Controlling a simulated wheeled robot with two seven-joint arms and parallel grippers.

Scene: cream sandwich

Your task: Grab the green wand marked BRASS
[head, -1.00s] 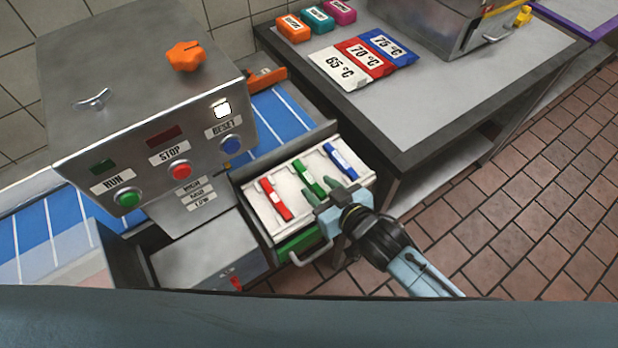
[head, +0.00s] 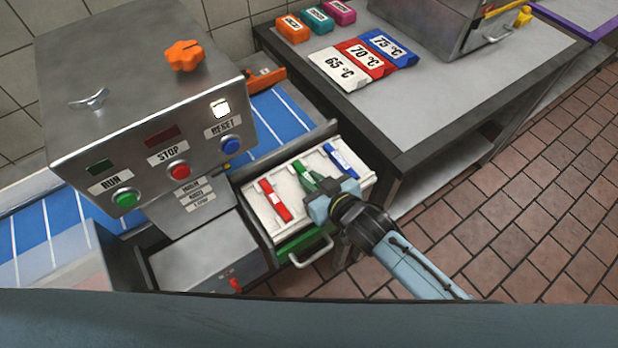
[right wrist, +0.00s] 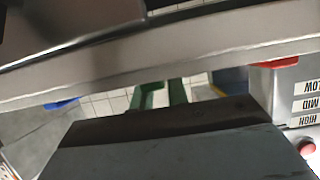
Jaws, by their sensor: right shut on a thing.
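The green wand (head: 306,175) lies in the middle of the open white drawer tray (head: 294,227), between a red wand (head: 275,201) and a blue wand (head: 341,160). My right gripper (head: 321,185) is down at the near end of the green wand and shut on it. The gripper body hides that end, and the marking on the wand is too small to read. In the right wrist view, two green pieces (right wrist: 162,95) show beyond the gripper body; I cannot tell fingers from wand there. My left gripper is out of view.
The drawer's green front and metal handle (head: 313,249) are just below the gripper. A steel control box (head: 150,110) with a row of buttons stands at left. A grey table (head: 450,95) with temperature cards is behind right. The tiled floor at right is clear.

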